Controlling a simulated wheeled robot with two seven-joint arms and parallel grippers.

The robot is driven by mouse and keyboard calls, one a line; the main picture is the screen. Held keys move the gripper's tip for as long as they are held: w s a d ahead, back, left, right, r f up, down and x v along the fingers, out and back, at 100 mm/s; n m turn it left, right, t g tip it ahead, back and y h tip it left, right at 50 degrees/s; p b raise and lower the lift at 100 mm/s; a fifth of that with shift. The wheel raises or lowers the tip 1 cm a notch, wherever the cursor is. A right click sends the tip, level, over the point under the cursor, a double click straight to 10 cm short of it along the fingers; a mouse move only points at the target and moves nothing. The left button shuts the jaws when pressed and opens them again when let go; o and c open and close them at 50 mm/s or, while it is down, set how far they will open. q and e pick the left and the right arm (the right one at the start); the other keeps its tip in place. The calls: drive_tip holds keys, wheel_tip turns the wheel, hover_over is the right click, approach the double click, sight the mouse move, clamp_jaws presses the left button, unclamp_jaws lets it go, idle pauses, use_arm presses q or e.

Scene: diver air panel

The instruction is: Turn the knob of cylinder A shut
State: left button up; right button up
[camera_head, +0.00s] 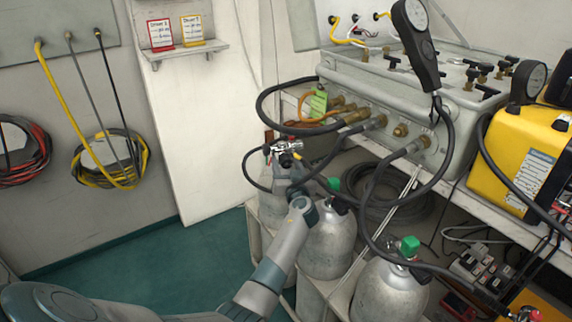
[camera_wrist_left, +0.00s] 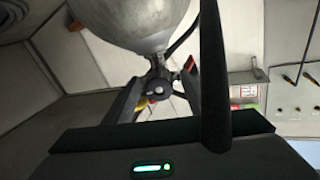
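Three silver gas cylinders stand in a rack under the bench: a left one (camera_head: 270,209), a middle one (camera_head: 328,243) and a right one (camera_head: 388,291). No letter A is readable on any. Green knobs top the middle (camera_head: 333,184) and right (camera_head: 410,246) cylinders; the left one's knob is hidden. My left gripper (camera_head: 285,158) is at the left cylinder's valve (camera_head: 291,147). In the left wrist view, a cylinder body (camera_wrist_left: 135,22) fills the top, with a round valve part (camera_wrist_left: 155,86) between the dark fingers. Their grip is unclear. My right gripper is not seen.
Black hoses (camera_head: 366,205) loop between the grey air panel (camera_head: 400,100) and the cylinders, close to my left arm. A dark upright bar or hose (camera_wrist_left: 212,80) crosses the wrist view. A yellow case (camera_head: 515,150) stands right. Green floor (camera_head: 165,265) is clear at left.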

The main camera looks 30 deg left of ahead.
use_arm(q)
drive_tip(key=shift+s+d, duration=0.1)
drive_tip(key=v, duration=1.7)
drive_tip(key=shift+r, duration=0.15)
idle(0.5)
idle(0.6)
